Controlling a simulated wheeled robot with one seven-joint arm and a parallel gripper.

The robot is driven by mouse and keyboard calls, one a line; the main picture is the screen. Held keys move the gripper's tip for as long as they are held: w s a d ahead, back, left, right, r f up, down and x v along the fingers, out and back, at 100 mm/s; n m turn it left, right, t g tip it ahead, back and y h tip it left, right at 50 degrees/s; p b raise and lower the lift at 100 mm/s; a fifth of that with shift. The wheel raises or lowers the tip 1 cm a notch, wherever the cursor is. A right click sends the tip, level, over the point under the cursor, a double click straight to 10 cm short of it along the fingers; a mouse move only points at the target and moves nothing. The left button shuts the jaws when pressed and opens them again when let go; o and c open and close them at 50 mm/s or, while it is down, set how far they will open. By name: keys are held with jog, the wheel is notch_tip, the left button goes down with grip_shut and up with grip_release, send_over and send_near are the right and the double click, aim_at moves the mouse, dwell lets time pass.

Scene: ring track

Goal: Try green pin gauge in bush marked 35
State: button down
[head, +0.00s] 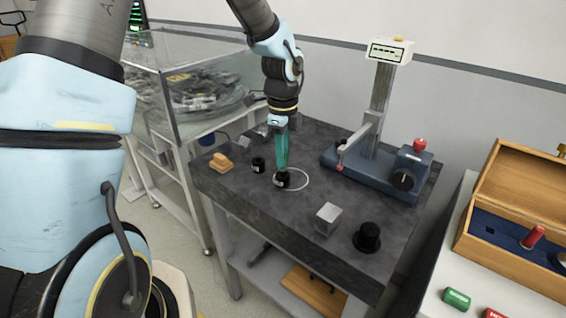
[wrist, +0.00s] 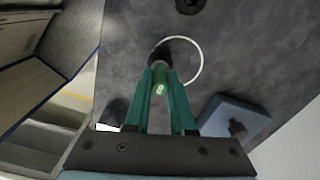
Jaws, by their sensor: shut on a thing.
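My gripper (head: 282,168) has teal fingers pointing down over the dark table. In the wrist view my gripper (wrist: 160,80) is shut on the green pin gauge (wrist: 160,88), whose pale-marked end faces the camera. The gauge's far end is at a black bush (wrist: 157,55); I cannot tell how deep it sits. The same bush (head: 283,182) stands at the left edge of a white ring in the head view. A second black bush (head: 258,164) stands to its left. The bush markings are too small to read.
A blue gauge stand (head: 375,170) with a readout is behind right. A grey block (head: 328,218), a black knobbed piece (head: 367,237) and a tan wooden piece (head: 220,162) are on the table. A wooden case (head: 515,205) and a green labelled cylinder (head: 456,298) are on the right bench.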

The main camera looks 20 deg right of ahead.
jog(key=shift+r, duration=0.15)
jog(key=shift+r+p, duration=1.55)
jog(key=shift+p, duration=0.1)
jog(key=shift+r+p, duration=2)
jog(key=shift+r, duration=0.05)
